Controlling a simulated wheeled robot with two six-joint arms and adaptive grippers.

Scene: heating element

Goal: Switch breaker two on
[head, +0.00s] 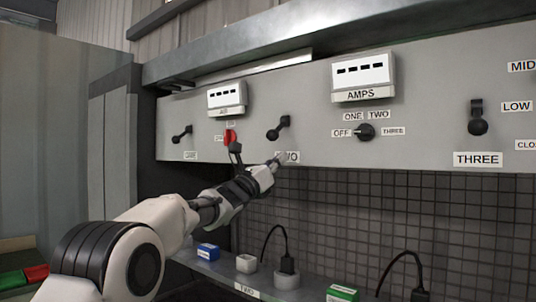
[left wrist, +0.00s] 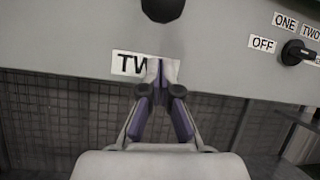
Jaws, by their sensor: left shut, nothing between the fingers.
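Breaker two (head: 278,129) is a black lever on a round base on the grey panel, above the label TWO (head: 292,156). The lever tilts up to the right in the head view. In the left wrist view only the lower part of its round base (left wrist: 162,8) shows at the top edge. My left gripper (head: 278,162) is shut and empty, just below breaker two, in front of the label. In the left wrist view the fingertips (left wrist: 164,68) cover the end of the label. I cannot tell if they touch the panel. My right gripper is not in view.
A black rotary selector (head: 365,131) sits right of breaker two, breaker three (head: 477,118) farther right, another lever (head: 182,134) to the left. A red knob (head: 230,137) is near my wrist. Below, a shelf holds small boxes and cabled plugs (head: 286,270).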

